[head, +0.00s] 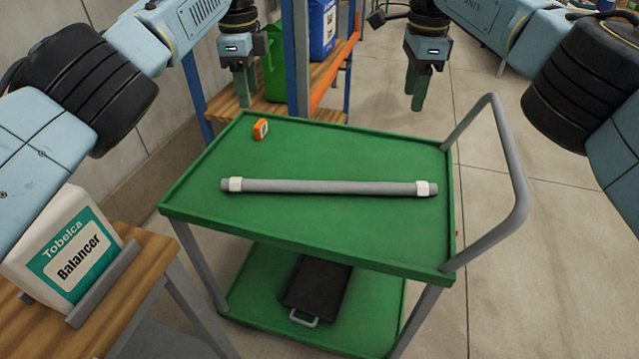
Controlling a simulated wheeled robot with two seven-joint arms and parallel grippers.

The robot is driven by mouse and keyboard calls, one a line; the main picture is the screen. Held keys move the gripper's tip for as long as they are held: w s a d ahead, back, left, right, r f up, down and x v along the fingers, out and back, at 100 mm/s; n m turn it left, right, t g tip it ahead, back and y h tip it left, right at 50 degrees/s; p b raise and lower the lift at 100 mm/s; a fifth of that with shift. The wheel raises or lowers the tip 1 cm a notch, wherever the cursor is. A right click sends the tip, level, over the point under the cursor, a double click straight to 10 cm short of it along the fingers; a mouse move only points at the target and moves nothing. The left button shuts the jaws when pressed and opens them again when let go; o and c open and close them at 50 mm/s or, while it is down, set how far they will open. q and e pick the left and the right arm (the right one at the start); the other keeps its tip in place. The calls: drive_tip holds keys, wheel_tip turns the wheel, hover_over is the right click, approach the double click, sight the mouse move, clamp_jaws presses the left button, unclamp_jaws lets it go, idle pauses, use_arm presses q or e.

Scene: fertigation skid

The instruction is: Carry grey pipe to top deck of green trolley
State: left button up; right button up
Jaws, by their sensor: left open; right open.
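The grey pipe (330,187) lies flat across the top deck of the green trolley (300,235), with a white band near each end. It rests on the deck and nothing holds it. My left gripper (246,92) is open and empty beyond the trolley's far left corner, apart from the pipe. My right gripper (417,92) is open and empty beyond the far right part of the deck, also apart from the pipe. Both point downward.
A small orange device (261,129) sits on the deck's far left. A black case (316,287) lies on the lower deck. The trolley's grey handle (512,165) rises at right. A white Balancer container (70,255) stands on a wooden bench at left. Shelving is behind; floor at right is clear.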

sight(263, 181)
use_arm(q)
wheel_tip(263, 181, down, 25)
drive_tip(key=b, duration=2.3)
drive_tip(key=shift+r+b, duration=0.2)
drive_tip(key=shift+b, duration=0.15)
use_arm(e)
wheel_tip(263, 181, down, 25)
drive_tip(key=shift+r, duration=0.2)
